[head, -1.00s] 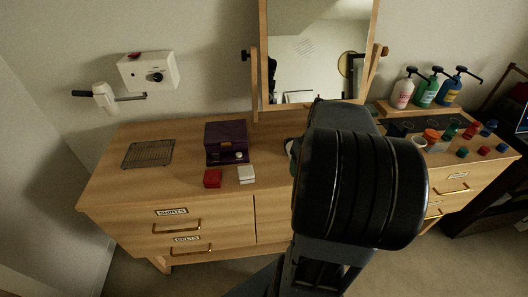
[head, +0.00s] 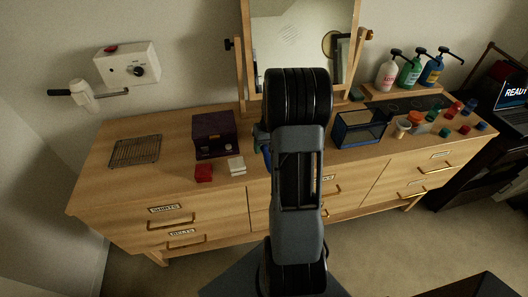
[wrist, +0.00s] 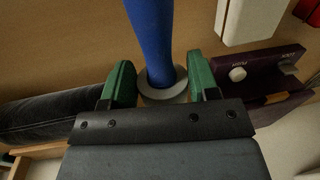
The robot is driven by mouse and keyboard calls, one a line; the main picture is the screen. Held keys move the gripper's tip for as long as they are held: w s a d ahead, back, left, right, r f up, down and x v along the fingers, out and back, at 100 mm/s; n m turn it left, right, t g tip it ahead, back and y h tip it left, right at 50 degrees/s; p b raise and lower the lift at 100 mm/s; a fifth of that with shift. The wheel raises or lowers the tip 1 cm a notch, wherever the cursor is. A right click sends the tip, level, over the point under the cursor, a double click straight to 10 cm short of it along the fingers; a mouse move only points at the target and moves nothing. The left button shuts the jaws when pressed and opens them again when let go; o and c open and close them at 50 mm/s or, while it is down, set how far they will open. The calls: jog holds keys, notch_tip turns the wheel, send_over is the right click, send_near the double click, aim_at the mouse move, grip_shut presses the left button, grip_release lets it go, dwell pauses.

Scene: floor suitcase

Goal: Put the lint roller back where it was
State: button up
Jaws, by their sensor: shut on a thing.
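The lint roller (wrist: 148,35) shows in the wrist view as a blue shaft with a pale grey disc at its lower end. My gripper (wrist: 161,82) is shut on it, with a green fingertip on each side near the disc. In the head view my arm hides most of the gripper; only a small blue and green part shows beside the purple box (head: 214,134). The roller is over or on the dresser top (head: 180,155); I cannot tell whether it touches the wood.
A red box (head: 204,172) and a white box (head: 236,165) stand before the purple box. A wire rack (head: 135,151) lies left. A dark glass-sided case (head: 359,128) stands right of my arm. The mirror (head: 300,40) stands behind. Pump bottles (head: 411,68) stand far right.

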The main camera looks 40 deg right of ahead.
aim_at(262, 160)
jog(key=shift+w+f, duration=0.35)
jog(key=shift+f, duration=1.55)
jog(key=shift+f, duration=0.2)
jog(key=o, duration=0.9)
